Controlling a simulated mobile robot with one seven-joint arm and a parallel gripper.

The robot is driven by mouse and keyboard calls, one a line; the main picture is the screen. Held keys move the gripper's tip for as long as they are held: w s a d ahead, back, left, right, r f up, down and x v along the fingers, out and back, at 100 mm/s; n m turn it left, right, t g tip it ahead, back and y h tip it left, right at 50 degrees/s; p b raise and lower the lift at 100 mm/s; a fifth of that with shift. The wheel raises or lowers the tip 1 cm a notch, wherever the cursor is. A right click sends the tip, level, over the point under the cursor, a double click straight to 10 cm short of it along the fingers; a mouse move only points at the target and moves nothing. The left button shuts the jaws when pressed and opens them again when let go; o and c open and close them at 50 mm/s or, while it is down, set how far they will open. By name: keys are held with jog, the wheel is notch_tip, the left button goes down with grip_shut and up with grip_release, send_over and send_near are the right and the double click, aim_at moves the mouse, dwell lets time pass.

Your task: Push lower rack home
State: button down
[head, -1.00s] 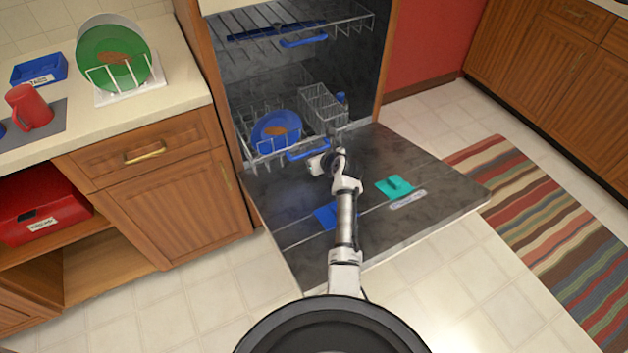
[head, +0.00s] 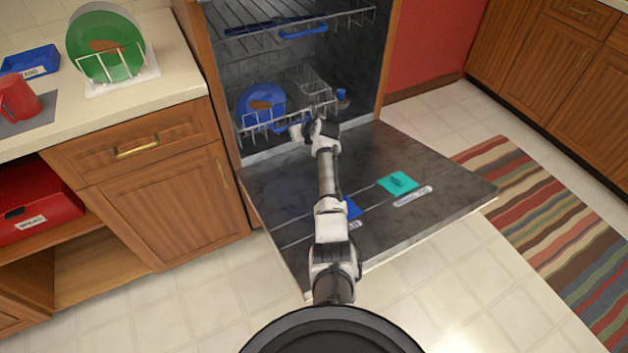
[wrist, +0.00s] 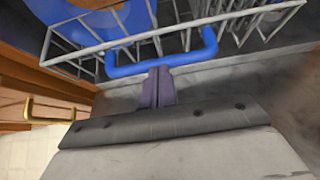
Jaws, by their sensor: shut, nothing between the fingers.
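The lower rack (head: 254,127) is a wire basket low in the dishwasher, holding a blue plate (head: 262,98) with a brown mark and a wire cutlery basket. Its front wires lie around the cavity's front opening, behind the hinge side of the lowered door. A blue handle (wrist: 204,50) on the rack's front shows in the wrist view. My gripper (head: 297,131) is at the rack's front. In the wrist view its closed fingers (wrist: 159,73) meet the handle's lower bar, with nothing between them. Exact contact is hard to tell.
The open door (head: 285,190) lies flat under my arm, with a teal piece (head: 398,184) and a blue piece (head: 352,208) on it. The upper rack (head: 350,17) is above. Cabinets (head: 150,205) stand left; a striped rug (head: 560,230) lies right.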

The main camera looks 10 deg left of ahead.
aim_at(291, 117)
jog(key=w+a+b, duration=0.1)
jog(key=w+b, duration=0.1)
jog(key=b, duration=0.1)
jog(key=w+a+b, duration=0.2)
jog(key=b, duration=0.1)
jog(key=w+a+b, duration=0.1)
jog(key=w+b, duration=0.1)
jog(key=shift+w+a+f+b, duration=0.2)
jog(key=shift+a+f+b, duration=0.1)
jog(key=shift+a+b, duration=0.1)
jog(key=shift+w+r, duration=0.15)
jog(key=shift+r, duration=0.05)
jog(key=shift+s+d+r+p, duration=0.1)
jog(key=shift+s+r+p, duration=0.1)
jog(key=shift+p, duration=0.5)
jog(key=shift+s+d+r+p, duration=0.1)
jog(key=shift+s+d+p, duration=0.2)
jog(key=shift+p, duration=0.6)
jog(key=s+d+p, duration=0.1)
jog(key=p, duration=0.2)
jog(key=shift+s, duration=0.3)
jog(key=s+d+p, duration=0.1)
jog(key=s+p, duration=0.1)
jog(key=p, duration=0.1)
jog(key=s+d+p, duration=0.2)
jog(key=p, duration=0.1)
jog(key=shift+f+p, duration=0.2)
jog(key=shift+p, duration=0.2)
jog(key=shift+r, duration=0.1)
